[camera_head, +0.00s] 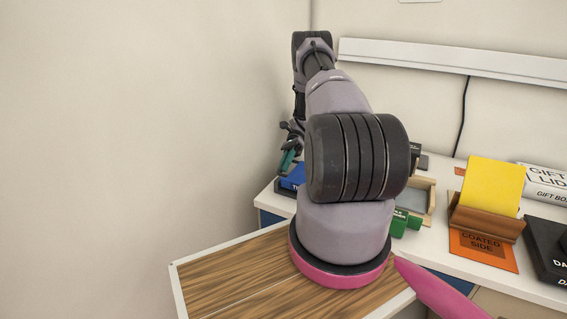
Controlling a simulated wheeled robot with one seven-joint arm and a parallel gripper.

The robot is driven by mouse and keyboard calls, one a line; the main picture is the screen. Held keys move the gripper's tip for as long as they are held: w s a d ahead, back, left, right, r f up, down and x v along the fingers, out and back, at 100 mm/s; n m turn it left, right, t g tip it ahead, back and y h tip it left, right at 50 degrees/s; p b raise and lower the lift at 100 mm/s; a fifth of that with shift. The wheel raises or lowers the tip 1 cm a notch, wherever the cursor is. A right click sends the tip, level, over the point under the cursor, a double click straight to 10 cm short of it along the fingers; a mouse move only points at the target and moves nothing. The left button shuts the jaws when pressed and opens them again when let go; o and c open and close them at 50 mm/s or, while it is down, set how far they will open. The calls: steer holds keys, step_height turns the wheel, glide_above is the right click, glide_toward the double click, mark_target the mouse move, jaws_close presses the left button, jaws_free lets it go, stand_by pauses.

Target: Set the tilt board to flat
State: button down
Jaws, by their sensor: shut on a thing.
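A blue block (292,178) with partly hidden white lettering sits at the far left end of the white counter. It may be the tilt board or its base, but I cannot tell. A teal piece (288,157) stands tilted just above it. My gripper (290,143) is at the teal piece, left of my arm, and is shut on it. The fingertips are small and partly hidden. My arm covers much of the counter to the right of the block, so the tilt of any board there is hard to judge.
A wooden tray (429,199) and green blocks (402,222) lie right of my arm. Further right are a yellow sheet (494,184) in a brown holder (485,222), an orange card (484,252), white boxes (547,183) and a black box (548,249). A wood-grain top (235,285) is in front.

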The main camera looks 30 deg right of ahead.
steer(key=shift+s+d+f, duration=0.1)
steer(key=shift+f, duration=0.3)
steer(key=c, duration=0.9)
jaws_free()
steer(key=v, duration=0.7)
steer(key=shift+d+f, duration=0.1)
steer(key=shift+w+d, duration=0.1)
steer(key=shift+w, duration=0.15)
